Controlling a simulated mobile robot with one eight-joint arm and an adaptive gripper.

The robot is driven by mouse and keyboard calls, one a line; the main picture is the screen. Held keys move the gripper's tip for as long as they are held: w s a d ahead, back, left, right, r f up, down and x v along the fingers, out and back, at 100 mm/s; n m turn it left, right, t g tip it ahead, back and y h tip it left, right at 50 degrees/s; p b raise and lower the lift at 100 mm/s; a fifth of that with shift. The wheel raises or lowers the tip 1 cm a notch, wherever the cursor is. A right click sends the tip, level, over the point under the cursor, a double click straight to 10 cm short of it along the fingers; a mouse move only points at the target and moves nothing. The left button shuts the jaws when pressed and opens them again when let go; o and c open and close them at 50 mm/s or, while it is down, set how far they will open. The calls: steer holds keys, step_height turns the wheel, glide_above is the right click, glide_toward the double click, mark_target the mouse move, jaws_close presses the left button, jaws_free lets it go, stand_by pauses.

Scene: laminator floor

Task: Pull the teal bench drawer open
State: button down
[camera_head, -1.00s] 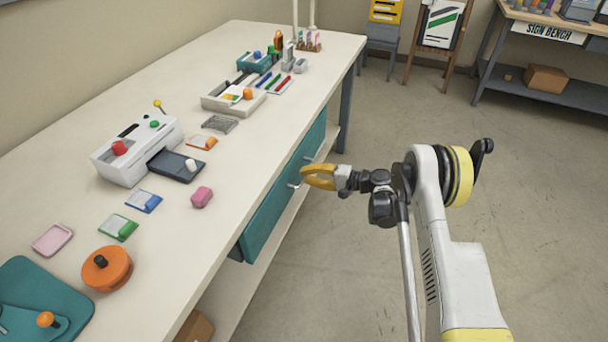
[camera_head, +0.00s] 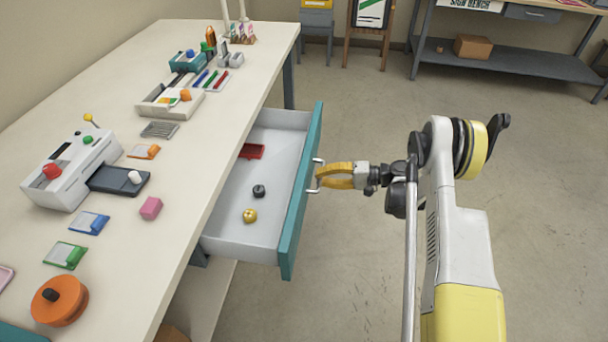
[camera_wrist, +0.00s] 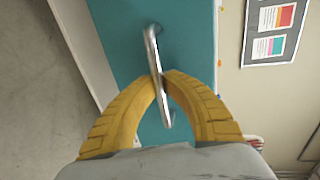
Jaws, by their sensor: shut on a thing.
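The teal bench drawer (camera_head: 301,195) stands well open, its white inside showing in the head view. In it lie a red tray-like item (camera_head: 251,151), a black knob-like piece (camera_head: 259,191) and a yellow round piece (camera_head: 250,215). My gripper (camera_head: 321,176) has yellow fingers and is shut on the silver drawer handle (camera_head: 317,162). In the wrist view the fingertips of my gripper (camera_wrist: 163,82) close around the handle bar (camera_wrist: 153,50), in front of the teal drawer face (camera_wrist: 185,30).
The floor (camera_head: 350,270) around the drawer is clear. A sign bench (camera_head: 510,58) stands at the back right.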

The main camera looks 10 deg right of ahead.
steer(key=shift+f+v, duration=0.2)
steer(key=shift+v, duration=0.85)
steer(key=c, duration=1.5)
jaws_free()
steer(key=shift+o, duration=0.2)
steer(key=v, duration=1.2)
steer(key=shift+w, duration=0.1)
